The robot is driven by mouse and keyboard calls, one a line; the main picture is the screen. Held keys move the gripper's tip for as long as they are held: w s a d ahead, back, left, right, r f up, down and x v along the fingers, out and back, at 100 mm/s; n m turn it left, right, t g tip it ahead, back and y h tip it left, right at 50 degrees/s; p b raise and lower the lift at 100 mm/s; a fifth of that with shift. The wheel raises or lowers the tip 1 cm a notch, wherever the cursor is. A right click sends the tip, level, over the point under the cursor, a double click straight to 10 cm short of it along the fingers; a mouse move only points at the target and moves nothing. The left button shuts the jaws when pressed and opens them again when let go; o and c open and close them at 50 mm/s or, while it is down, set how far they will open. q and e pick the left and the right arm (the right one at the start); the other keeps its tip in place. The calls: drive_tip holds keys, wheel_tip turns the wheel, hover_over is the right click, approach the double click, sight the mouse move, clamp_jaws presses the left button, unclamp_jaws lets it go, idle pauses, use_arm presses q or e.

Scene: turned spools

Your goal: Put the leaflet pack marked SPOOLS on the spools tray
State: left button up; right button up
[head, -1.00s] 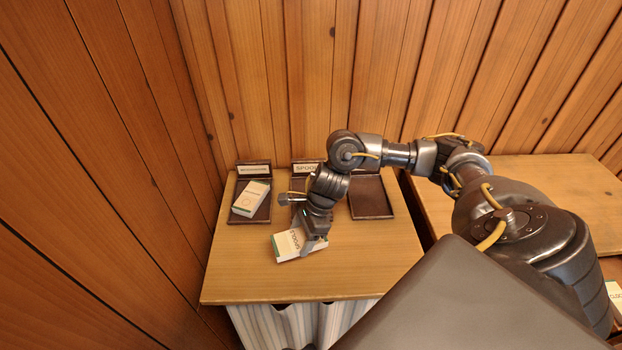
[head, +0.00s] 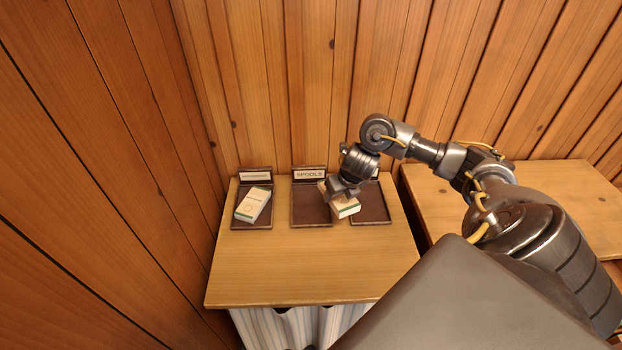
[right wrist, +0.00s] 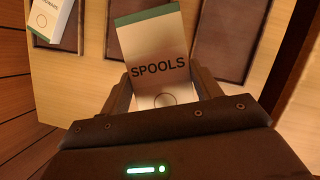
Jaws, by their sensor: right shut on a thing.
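My right gripper (head: 340,194) is shut on the white leaflet pack (head: 347,208) with a green end. In the right wrist view the pack (right wrist: 155,50) reads SPOOLS and sits between the fingers of the gripper (right wrist: 165,92). In the head view the pack appears between the spools tray and the tray to its right. The spools tray (head: 308,212) is dark brown, with a SPOOLS label on its back, and looks empty. In the right wrist view the pack hides part of this tray (right wrist: 112,45). My left gripper is not in view.
A left tray (head: 240,222) holds another white and green pack (head: 254,204). A right tray (head: 377,208) looks empty, partly hidden by my arm. The front of the wooden table (head: 310,270) is clear. Plank walls stand behind and at left.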

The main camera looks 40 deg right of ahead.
sight(321, 188)
drive_tip(key=w+f, duration=0.1)
drive_tip(key=w, duration=0.1)
drive_tip(key=w+f+b, duration=0.1)
drive_tip(key=w, duration=0.2)
drive_tip(key=w+a+f, duration=0.1)
drive_tip(key=w, duration=0.1)
drive_tip(key=shift+w+f, duration=0.15)
drive_tip(key=shift+f, duration=0.2)
drive_tip(key=w+f+b, duration=0.1)
drive_tip(key=f, duration=0.1)
drive_tip(key=w+f+b, duration=0.1)
drive_tip(key=w+f, duration=0.1)
drive_tip(key=shift+a+b, duration=0.1)
drive_tip(key=shift+b, duration=0.3)
drive_tip(key=shift+w+f, duration=0.3)
drive_tip(key=shift+w, duration=0.15)
drive_tip(key=shift+w+f, duration=0.1)
drive_tip(key=shift+f, duration=0.15)
wheel_tip(321, 188, down, 3)
drive_tip(key=shift+w+f, duration=0.1)
drive_tip(key=shift+w, duration=0.05)
